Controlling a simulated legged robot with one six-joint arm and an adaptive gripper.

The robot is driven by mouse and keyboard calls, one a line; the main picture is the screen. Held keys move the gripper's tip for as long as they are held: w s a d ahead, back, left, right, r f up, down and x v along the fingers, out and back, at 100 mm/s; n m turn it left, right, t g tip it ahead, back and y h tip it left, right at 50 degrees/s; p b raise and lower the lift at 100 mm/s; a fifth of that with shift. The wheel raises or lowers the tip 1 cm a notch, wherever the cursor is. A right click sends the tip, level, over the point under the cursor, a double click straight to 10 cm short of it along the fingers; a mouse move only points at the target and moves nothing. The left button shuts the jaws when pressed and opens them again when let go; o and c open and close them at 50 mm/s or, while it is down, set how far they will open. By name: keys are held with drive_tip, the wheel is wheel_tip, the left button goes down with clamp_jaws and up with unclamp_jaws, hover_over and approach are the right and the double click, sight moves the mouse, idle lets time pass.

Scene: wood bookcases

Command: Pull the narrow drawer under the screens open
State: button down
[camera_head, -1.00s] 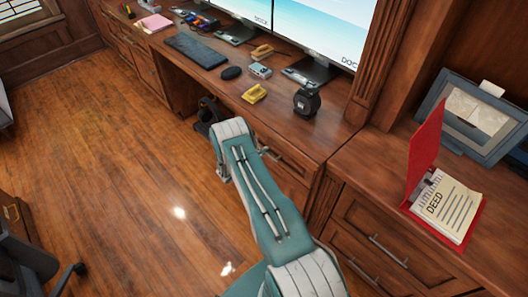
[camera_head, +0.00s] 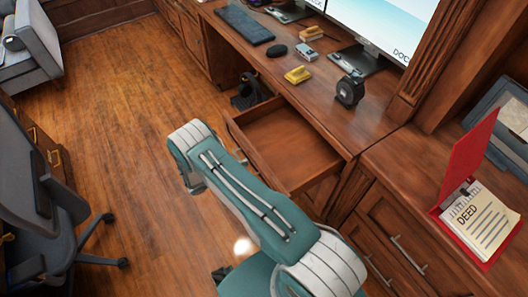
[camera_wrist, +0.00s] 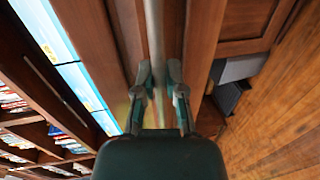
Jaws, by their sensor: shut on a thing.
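The narrow drawer (camera_head: 288,142) under the screens (camera_head: 380,22) stands pulled out from the desk, with its bare, empty-looking inside showing. My arm crosses in front of it and hides part of its front and its handle in the head view. In the wrist view my gripper (camera_wrist: 158,72) has its two fingers closed around a pale metal bar, the drawer handle (camera_wrist: 154,28). The wood of the drawer lies right behind the bar. In the head view my gripper is hidden behind my arm.
A red folder with a deed (camera_head: 480,220) lies at right. An office chair (camera_head: 45,205) stands at left. The floor (camera_head: 120,115) between is clear.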

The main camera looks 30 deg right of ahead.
drive_tip(key=f+v, duration=0.2)
drive_tip(key=v, duration=0.8)
drive_tip(key=shift+s+a+f, duration=0.15)
drive_tip(key=shift+a+f, duration=0.05)
drive_tip(key=shift+a, duration=0.3)
drive_tip(key=c, duration=0.7)
unclamp_jaws()
drive_tip(key=shift+r, duration=0.1)
drive_tip(key=w+v, duration=0.1)
drive_tip(key=v, duration=1.1)
drive_tip(key=shift+s, duration=0.3)
